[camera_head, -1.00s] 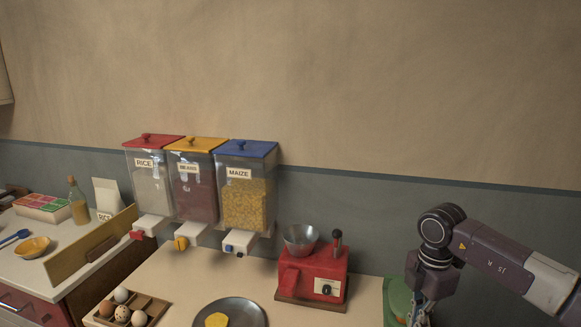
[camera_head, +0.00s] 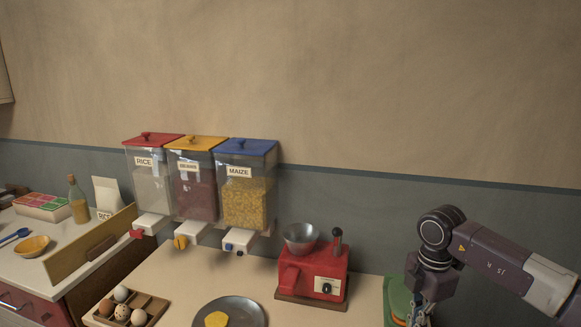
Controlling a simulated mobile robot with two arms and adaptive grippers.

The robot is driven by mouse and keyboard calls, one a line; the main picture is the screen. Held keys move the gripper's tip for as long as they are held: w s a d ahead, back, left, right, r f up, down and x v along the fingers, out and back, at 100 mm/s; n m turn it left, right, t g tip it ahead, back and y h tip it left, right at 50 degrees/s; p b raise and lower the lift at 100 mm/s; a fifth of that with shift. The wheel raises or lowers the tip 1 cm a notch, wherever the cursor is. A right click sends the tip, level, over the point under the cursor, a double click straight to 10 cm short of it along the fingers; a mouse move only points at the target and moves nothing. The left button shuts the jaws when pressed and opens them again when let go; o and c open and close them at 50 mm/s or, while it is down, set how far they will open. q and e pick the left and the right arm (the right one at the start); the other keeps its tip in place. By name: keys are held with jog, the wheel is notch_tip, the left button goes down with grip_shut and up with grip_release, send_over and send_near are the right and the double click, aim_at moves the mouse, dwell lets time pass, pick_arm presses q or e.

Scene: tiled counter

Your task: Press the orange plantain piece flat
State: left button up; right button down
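A yellow-orange piece (camera_head: 216,319) lies on a round grey metal plate (camera_head: 250,308) at the bottom edge of the head view; I cannot tell for sure that it is the plantain piece. My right arm comes in from the right. Its gripper (camera_head: 421,312) points down at the bottom edge, over or beside a green object (camera_head: 396,298) that is mostly cut off. The fingertips are not clear, so I cannot tell whether it is open or shut or holds anything. My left gripper is not in view.
A red machine (camera_head: 318,275) with a metal bowl stands right of the plate. Wall dispensers of rice (camera_head: 152,185), beans (camera_head: 195,190) and maize (camera_head: 245,200) hang behind. An egg tray (camera_head: 153,310) is left of the plate. A wooden board (camera_head: 75,262) stands at the left counter.

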jog(key=shift+r, duration=0.15)
notch_tip(320, 180, up, 9)
jog(key=p, duration=0.6)
jog(key=shift+f, duration=0.2)
dwell(0.3)
